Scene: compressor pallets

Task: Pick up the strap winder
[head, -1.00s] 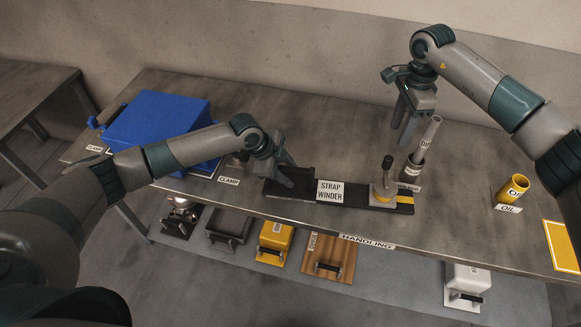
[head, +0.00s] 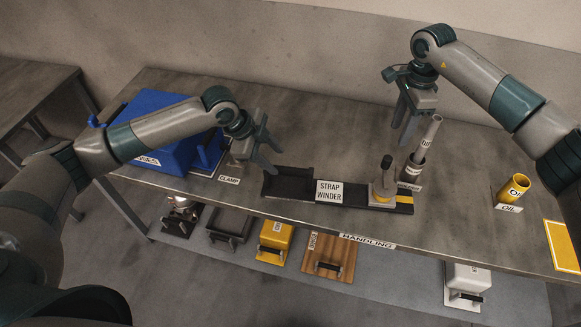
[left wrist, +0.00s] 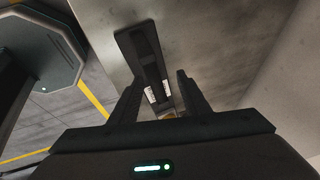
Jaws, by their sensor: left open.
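A black holder (head: 290,172) with an open tray at its left end lies along the table's front part, with a white STRAP WINDER label (head: 329,192) at its middle. My left gripper (head: 268,152) is open and empty, above and left of the tray. In the left wrist view the dark holder (left wrist: 150,60) shows beyond my open fingers (left wrist: 160,98). My right gripper (head: 405,122) hangs behind the tool; its finger gap is unclear.
A blue box (head: 150,130) stands at the left, by the CLAMP label (head: 229,179). A dark cup with a grey tube (head: 415,165) stands behind the tool. A yellow OIL cup (head: 513,190) is at the right. Several items sit on the lower shelf.

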